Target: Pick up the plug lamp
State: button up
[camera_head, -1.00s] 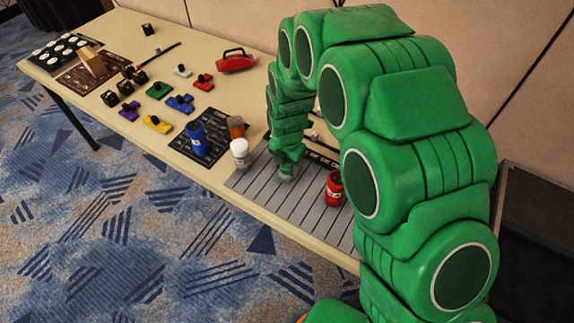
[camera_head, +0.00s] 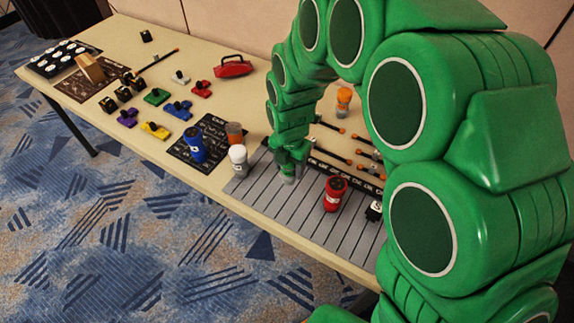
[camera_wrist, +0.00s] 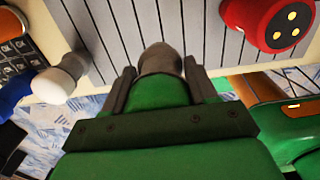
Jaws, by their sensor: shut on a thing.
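My gripper (camera_head: 290,166) is low over the grey slatted mat (camera_head: 255,187) near the table's front edge. In the wrist view its two fingers (camera_wrist: 160,75) are shut on a rounded grey-beige thing, which I take to be the plug lamp (camera_wrist: 161,57). Its pale lower end (camera_head: 288,179) shows just under the fingers in the head view. The rest of it is hidden by my gripper, and I cannot tell whether it touches the mat.
A white-topped thing (camera_head: 238,158) stands left of my gripper, a red canister (camera_head: 334,192) to the right. A blue cup (camera_head: 194,145) stands on a black mat.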

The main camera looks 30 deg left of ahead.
jog(key=s+d+r, duration=0.5)
jog(key=s+d, duration=0.2)
jog(key=w+d+r+m, duration=0.3)
jog(key=w+d+m, duration=0.2)
jog(key=w, duration=0.8)
jog(key=w+d+r+m, duration=0.2)
jog(key=w+d+m, duration=0.35)
jog(key=w, duration=0.75)
jog(key=w+d+r+m, duration=0.3)
jog(key=w+d+m, duration=0.25)
jog(key=w, duration=0.65)
jog(key=w+a+f, duration=0.4)
jog(key=w+f, duration=0.5)
jog(key=w, duration=0.4)
jog(key=shift+w+f, duration=0.2)
jog(key=shift+f, duration=0.15)
jog(key=shift+w+f, duration=0.1)
jog(key=shift+w+f, duration=0.2)
jog(key=shift+f, duration=1.5)
